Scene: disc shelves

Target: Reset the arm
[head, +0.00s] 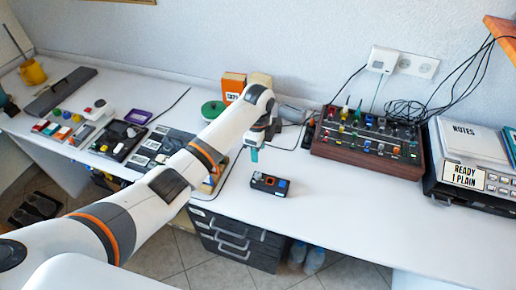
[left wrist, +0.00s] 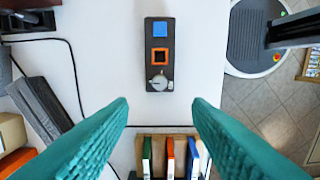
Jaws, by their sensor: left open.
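My left arm reaches in from the left in the head view. Its gripper (head: 254,153) points down above the white table, behind and slightly left of a small black box (head: 270,184). In the left wrist view, the two teal fingers of the gripper (left wrist: 160,112) are wide apart with nothing between them. The black box (left wrist: 159,55) lies beyond the fingertips, apart from them. It has a blue square, an orange-framed square and a grey knob on top. My right gripper is not in view.
A wooden rack with coloured spines (left wrist: 170,140) stands near the fingers in the wrist view. An orange box (head: 233,86) stands behind. The table around the black box is clear.

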